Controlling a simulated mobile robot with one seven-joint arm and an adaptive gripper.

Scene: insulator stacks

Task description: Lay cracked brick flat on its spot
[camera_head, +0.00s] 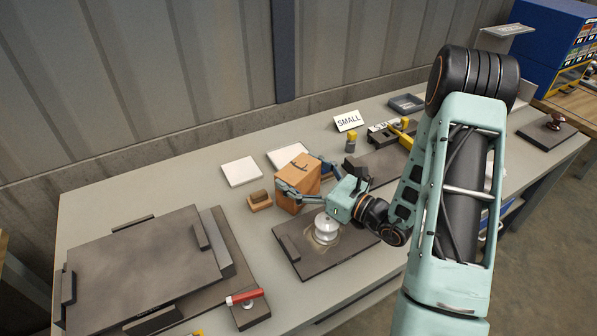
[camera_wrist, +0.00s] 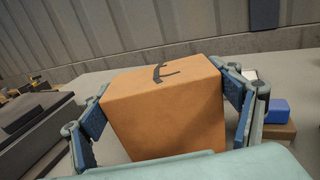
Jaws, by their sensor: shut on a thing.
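The cracked brick (camera_head: 297,180) is an orange-brown block with a dark, branching crack on its top face. My gripper (camera_head: 306,177) is shut on it, with one finger on each of two opposite sides. In the wrist view the brick (camera_wrist: 165,105) fills the space between the blue finger pads of my gripper (camera_wrist: 165,125). It is tilted in that picture. Whether its underside touches the table is hidden. Two pale flat squares lie behind it, one to the left (camera_head: 241,170) and one partly hidden (camera_head: 287,155). Neither is clearly labelled as the brick's spot.
A small brown block (camera_head: 259,200) lies left of the brick. A white insulator (camera_head: 326,228) stands on a dark plate (camera_head: 295,249) below my gripper. A large dark plate stack (camera_head: 145,260) fills the left. A "SMALL" sign (camera_head: 348,121) stands behind. A blue block (camera_wrist: 277,110) shows at right in the wrist view.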

